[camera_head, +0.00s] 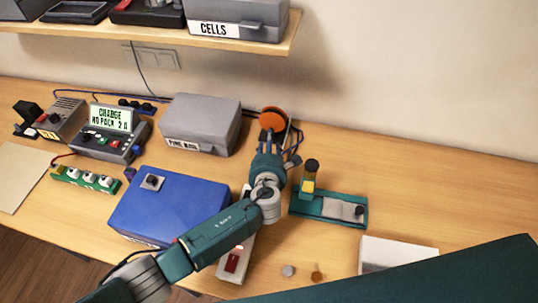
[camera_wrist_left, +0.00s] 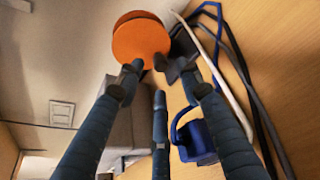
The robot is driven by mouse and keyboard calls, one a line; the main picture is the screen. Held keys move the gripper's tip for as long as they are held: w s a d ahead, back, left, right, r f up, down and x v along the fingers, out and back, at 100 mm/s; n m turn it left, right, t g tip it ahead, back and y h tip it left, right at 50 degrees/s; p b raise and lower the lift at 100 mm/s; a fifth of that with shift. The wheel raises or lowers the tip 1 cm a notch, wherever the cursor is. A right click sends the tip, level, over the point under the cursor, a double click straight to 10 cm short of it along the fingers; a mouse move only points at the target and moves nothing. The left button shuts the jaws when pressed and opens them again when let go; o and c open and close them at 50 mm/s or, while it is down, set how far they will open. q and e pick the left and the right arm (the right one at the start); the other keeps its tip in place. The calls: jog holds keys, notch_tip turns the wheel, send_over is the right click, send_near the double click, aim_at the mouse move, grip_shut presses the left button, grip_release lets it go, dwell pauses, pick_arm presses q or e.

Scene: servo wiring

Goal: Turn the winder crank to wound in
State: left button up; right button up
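The winder shows as an orange disc (camera_head: 272,119) at the back of the table near the wall. In the left wrist view the orange disc (camera_wrist_left: 141,42) is just beyond my fingertips. A dark grey part beside the disc (camera_wrist_left: 183,48) may be the crank; its handle is not clearly visible. My left gripper (camera_head: 272,148) reaches toward the winder from the front. In the left wrist view its fingers (camera_wrist_left: 160,78) are spread apart, with the tips close to the disc's lower edge; I cannot tell whether they touch it. My right gripper is out of view.
A grey box (camera_head: 203,122) stands left of the winder. A blue case (camera_head: 168,203) lies under my left arm. A teal fixture (camera_head: 328,206) stands to the right. Cables and a blue clip (camera_wrist_left: 195,140) are beside my left fingers.

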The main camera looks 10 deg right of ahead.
pick_arm(q)
jog(key=v, duration=0.8)
jog(key=shift+f, duration=0.15)
